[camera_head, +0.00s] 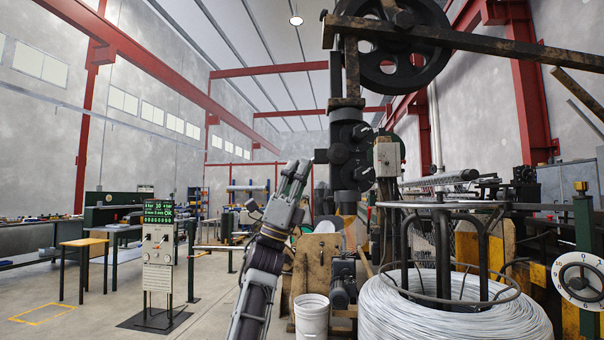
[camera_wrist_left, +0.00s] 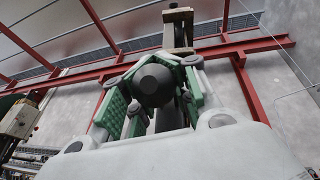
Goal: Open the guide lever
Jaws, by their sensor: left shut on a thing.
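My left gripper (camera_head: 296,172) reaches up in front of the tall dark machine column (camera_head: 348,150). In the left wrist view, my left gripper (camera_wrist_left: 153,90), with green-padded fingers, is shut around a dark round knob (camera_wrist_left: 153,84). The knob looks like the end of the guide lever, seen end-on; most of the lever is hidden behind the knob and fingers. In the head view the gripper covers the knob. My right gripper is not in view.
A large coil of pale wire (camera_head: 440,312) stands in a round dark frame at the lower right. A white bucket (camera_head: 311,314) is on the floor near my left arm. A control panel (camera_head: 159,246) stands to the left. Open floor lies at the left front.

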